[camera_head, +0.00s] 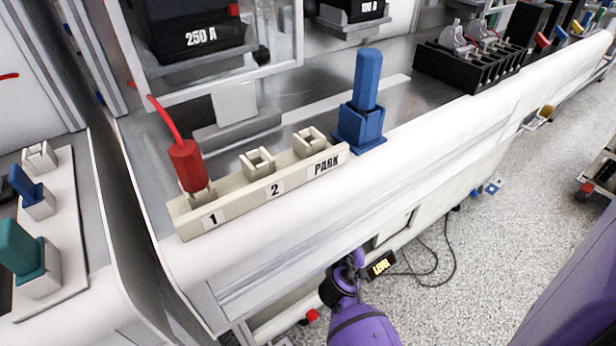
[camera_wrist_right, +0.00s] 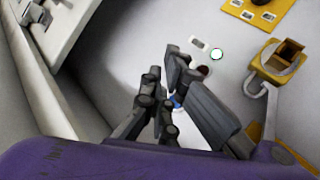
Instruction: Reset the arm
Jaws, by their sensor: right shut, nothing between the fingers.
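A purple arm (camera_head: 355,310) of mine comes in from the bottom middle of the head view, below the bench's front edge. I cannot tell which arm it is, and no fingers show on it. In the right wrist view my right gripper (camera_wrist_right: 164,68) is shut and empty, above a pale surface and apart from things there. My left gripper is not seen. On the bench a red plug (camera_head: 186,166) with a red lead stands in socket 1 of a cream block (camera_head: 240,190). Socket 2 (camera_head: 258,161) and the PARK socket (camera_head: 310,141) are empty.
A blue plug-like block (camera_head: 365,95) stands right of PARK. A black terminal strip (camera_head: 470,65) is further right. Black breakers marked 250 A (camera_head: 200,38) and 100 A (camera_head: 355,10) are behind. A yellow fixture (camera_wrist_right: 270,75) with a hook is right in the wrist view.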

